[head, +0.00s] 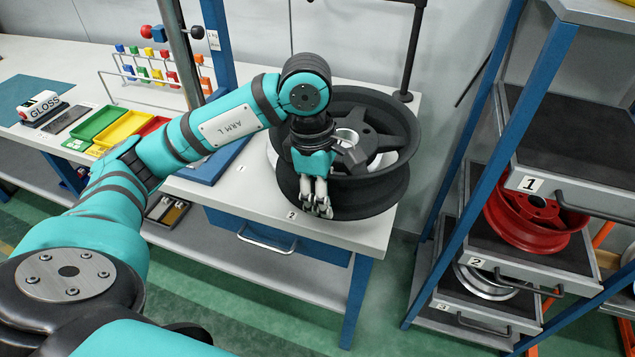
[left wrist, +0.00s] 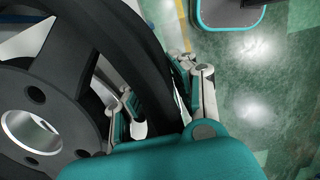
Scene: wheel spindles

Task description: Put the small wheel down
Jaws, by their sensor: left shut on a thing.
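The black spoked wheel (head: 384,128) with a pale metal hub is at the right end of the workbench, over the number 2 mark. My left gripper (head: 317,205) is shut on its near rim. In the left wrist view, the gripper fingers (left wrist: 160,98) stand on both sides of the dark rim, and the wheel (left wrist: 75,75) fills the left part. The wheel lies roughly flat; I cannot tell whether it rests on anything. Part of it is hidden behind my arm. My right gripper is not in view.
The workbench (head: 349,231) has its front edge close to the wheel. A dark post (head: 410,60) stands behind it. At right, a blue-framed rack holds a red wheel (head: 530,222) and a silver wheel (head: 483,284). Coloured trays (head: 128,130) lie at left.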

